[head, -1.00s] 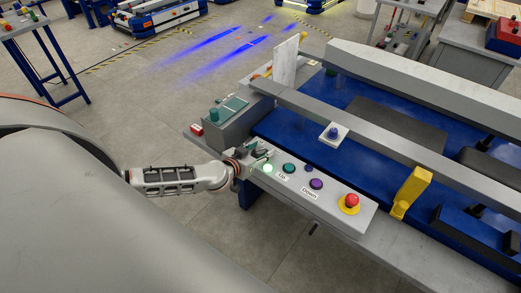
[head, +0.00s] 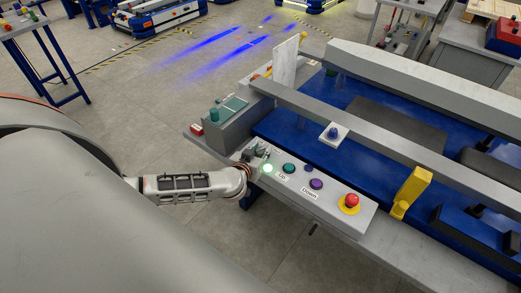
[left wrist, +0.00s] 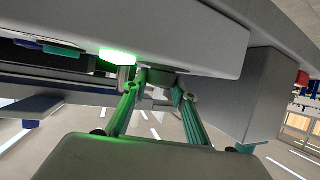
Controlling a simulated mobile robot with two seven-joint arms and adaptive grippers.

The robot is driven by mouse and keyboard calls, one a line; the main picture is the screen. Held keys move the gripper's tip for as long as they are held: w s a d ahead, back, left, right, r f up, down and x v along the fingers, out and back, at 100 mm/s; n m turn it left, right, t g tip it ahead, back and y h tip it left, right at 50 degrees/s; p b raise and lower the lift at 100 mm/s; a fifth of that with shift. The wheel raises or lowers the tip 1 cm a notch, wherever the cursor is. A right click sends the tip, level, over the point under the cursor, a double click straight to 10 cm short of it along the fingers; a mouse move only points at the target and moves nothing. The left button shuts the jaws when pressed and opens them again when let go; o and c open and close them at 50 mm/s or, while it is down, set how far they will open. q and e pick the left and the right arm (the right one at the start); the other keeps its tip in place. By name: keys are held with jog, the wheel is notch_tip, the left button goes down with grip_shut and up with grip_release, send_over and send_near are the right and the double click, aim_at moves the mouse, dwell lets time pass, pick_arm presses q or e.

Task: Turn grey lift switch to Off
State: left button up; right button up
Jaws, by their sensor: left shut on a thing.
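The grey lift's control panel (head: 335,211) runs along the front edge of the lift. My left gripper (head: 258,151) is at the panel's left end, just past the lit green lamp (head: 267,169). In the left wrist view, its two fingers (left wrist: 160,88) close in on a dark switch knob (left wrist: 158,77) under the panel edge, beside the glowing lamp (left wrist: 117,57). The gripper is shut on this knob. The gripper mostly covers the switch in the head view, and I cannot read its setting. My right gripper is not in view.
A green button (head: 289,168) labelled Up, a purple button (head: 316,184) labelled Down and a red emergency button (head: 351,201) sit along the panel. A grey box (head: 222,125) stands behind the gripper.

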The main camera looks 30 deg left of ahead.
pick_arm(q)
jog(key=n+g+y, duration=0.2)
jog(key=n+y, duration=0.2)
jog(key=shift+d+y, duration=0.15)
jog(key=shift+y, duration=0.15)
jog(key=shift+n+g+y, duration=1.4)
jog(key=shift+n, duration=0.4)
jog(key=shift+g+y, duration=0.3)
jog(key=o, duration=1.1)
jog(key=shift+a, duration=0.2)
jog(key=v, duration=1.2)
jog(key=shift+s, duration=0.15)
